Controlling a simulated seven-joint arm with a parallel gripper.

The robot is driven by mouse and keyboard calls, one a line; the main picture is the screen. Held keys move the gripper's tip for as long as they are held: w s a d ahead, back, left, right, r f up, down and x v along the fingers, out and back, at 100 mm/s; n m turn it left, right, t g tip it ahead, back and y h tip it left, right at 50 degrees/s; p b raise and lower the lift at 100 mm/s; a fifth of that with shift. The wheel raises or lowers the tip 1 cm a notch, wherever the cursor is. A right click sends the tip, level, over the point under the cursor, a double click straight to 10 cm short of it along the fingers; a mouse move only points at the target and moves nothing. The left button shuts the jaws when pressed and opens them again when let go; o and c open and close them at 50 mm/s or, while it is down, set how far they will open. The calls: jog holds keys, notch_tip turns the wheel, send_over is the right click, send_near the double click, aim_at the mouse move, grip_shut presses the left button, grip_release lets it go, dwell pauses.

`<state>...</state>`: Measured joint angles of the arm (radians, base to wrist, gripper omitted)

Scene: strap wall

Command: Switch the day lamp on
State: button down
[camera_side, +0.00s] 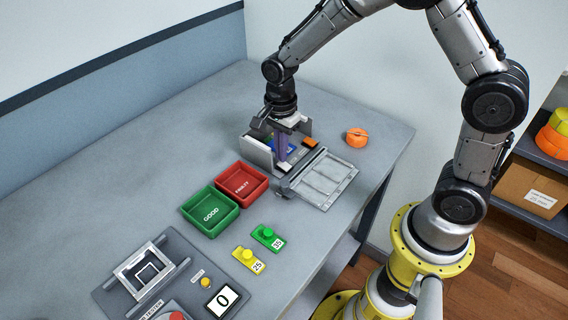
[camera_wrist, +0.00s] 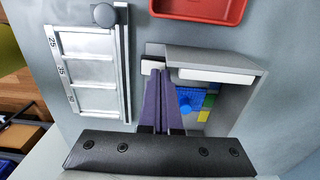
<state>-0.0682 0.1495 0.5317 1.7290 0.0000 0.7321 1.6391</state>
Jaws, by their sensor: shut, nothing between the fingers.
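My gripper (camera_side: 282,162) points down into an open-fronted grey box (camera_side: 259,151) at the back of the bench. Its purple fingers are together with nothing between them. In the wrist view the fingertips (camera_wrist: 155,80) are close to a small white block (camera_wrist: 151,67) on the box; I cannot tell whether they touch. A white bar (camera_wrist: 217,76) lies along the inside of the box's wall. Inside is a blue piece (camera_wrist: 188,101) on a blue, green and yellow board. An orange block (camera_side: 310,142) sits at the box's right side. No lamp can be clearly identified, nor whether one is lit.
A slatted metal panel (camera_side: 322,180) with a knob (camera_wrist: 105,15) lies beside the box. Red (camera_side: 262,198) and green (camera_side: 235,227) trays, yellow (camera_side: 240,266) and green (camera_side: 258,231) knobbed blocks and a tester (camera_side: 113,293) are nearer. An orange round item (camera_side: 357,135) is at right.

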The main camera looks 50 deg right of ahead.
jog(key=shift+f, duration=0.7)
jog(key=shift+r, duration=0.1)
notch_tip(320, 180, up, 8)
dwell(0.7)
